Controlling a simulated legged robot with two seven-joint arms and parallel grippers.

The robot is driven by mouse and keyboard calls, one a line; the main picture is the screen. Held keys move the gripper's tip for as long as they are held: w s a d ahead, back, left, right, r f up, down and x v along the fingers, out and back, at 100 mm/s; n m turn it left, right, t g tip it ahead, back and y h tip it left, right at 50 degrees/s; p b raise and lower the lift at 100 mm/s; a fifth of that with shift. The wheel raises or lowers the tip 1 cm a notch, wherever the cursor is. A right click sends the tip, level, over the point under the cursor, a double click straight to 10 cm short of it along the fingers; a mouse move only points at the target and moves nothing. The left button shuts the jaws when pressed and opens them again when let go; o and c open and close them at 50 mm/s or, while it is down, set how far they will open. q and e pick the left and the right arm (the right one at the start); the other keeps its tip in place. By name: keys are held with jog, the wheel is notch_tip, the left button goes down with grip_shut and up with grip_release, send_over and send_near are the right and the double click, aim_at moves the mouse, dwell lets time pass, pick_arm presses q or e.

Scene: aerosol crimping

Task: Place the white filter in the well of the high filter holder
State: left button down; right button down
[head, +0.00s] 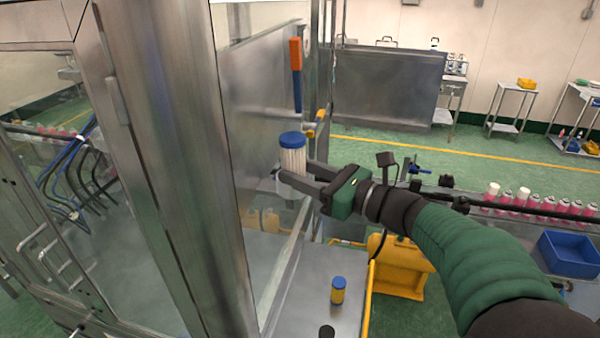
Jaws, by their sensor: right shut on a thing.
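The white filter (293,160) has a blue cap and a pale pleated body. It is upright between the fingers of my right gripper (292,176), which is shut on it. The right arm reaches in from the lower right. A flat metal piece shows just beside and below the filter, perhaps part of the high filter holder (267,186); its well is hidden, and I cannot tell whether the filter touches it. My left gripper is not in view.
A steel machine frame (180,170) with glass stands close on the left. A yellow filter with a blue cap (338,291) stands on the metal surface below. An orange-and-blue lever (297,75) rises behind the white filter. A conveyor with several pink cans (525,200) and a blue bin (569,254) are right.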

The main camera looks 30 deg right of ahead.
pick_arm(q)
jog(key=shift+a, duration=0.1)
pick_arm(e)
jog(key=shift+f, duration=0.15)
jog(key=c, duration=1)
grip_release()
jog(key=shift+a, duration=0.1)
jog(key=shift+c, duration=0.2)
jog(key=o, duration=0.3)
jog(key=shift+s+a, duration=0.15)
jog(key=shift+a, duration=0.05)
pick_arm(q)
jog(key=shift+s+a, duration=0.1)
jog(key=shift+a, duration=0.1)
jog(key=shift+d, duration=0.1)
pick_arm(e)
jog(key=shift+d, duration=0.15)
jog(key=shift+s+d, duration=0.15)
jog(key=shift+s, duration=0.05)
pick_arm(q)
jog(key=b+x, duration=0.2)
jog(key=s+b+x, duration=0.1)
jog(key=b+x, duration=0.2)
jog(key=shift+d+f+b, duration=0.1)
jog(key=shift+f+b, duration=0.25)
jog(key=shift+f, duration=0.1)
pick_arm(e)
jog(key=v, duration=1.6)
